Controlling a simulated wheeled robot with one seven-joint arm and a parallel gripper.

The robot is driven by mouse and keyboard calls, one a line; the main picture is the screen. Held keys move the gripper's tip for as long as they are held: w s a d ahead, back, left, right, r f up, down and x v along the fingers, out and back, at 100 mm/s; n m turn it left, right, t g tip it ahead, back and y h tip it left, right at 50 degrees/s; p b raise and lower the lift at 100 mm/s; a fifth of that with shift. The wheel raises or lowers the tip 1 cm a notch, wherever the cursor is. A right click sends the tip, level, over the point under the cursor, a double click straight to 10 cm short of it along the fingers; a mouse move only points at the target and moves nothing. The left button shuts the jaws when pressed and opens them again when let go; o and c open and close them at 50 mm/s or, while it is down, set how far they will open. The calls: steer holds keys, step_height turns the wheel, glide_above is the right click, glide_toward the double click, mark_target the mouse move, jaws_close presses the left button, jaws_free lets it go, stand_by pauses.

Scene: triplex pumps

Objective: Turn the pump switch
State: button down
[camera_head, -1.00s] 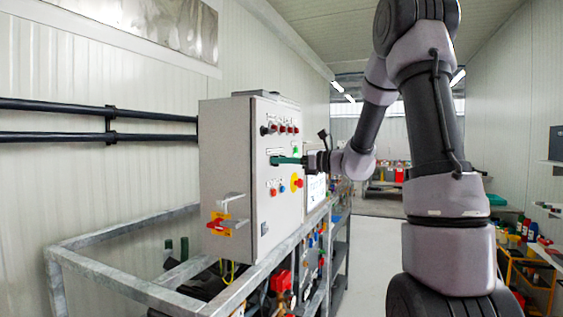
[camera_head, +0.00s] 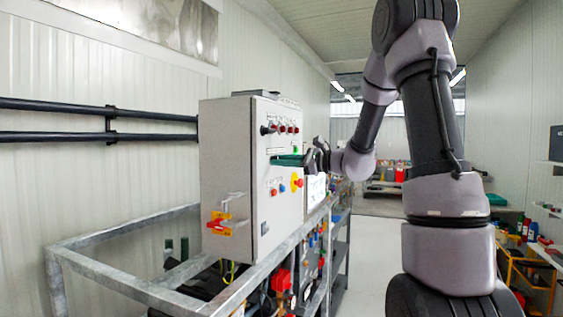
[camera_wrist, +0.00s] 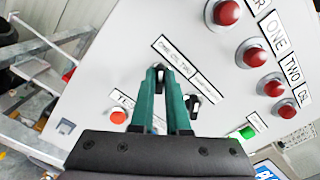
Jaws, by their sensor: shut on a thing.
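The grey control cabinet (camera_head: 225,150) carries the switches on its right-hand face. In the wrist view, a black rotary switch with a light stripe (camera_wrist: 160,76) sits below a label strip. My gripper (camera_wrist: 165,72) has its teal fingers shut on this switch, one on each side. A second black switch (camera_wrist: 193,102) is just right of the right finger, very close to it. In the head view my gripper (camera_head: 274,160) reaches the panel from the right, and the switch is hidden behind the fingers. The label text is only partly readable.
Red lamps (camera_wrist: 249,54) line the panel's upper right. A red button (camera_wrist: 118,117) and a green button (camera_wrist: 246,133) lie either side of my fingers.

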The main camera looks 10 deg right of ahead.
steer(key=shift+n, duration=0.5)
steer(key=c, duration=0.9)
jaws_free()
steer(key=v, duration=1.1)
steer(key=shift+a, duration=0.1)
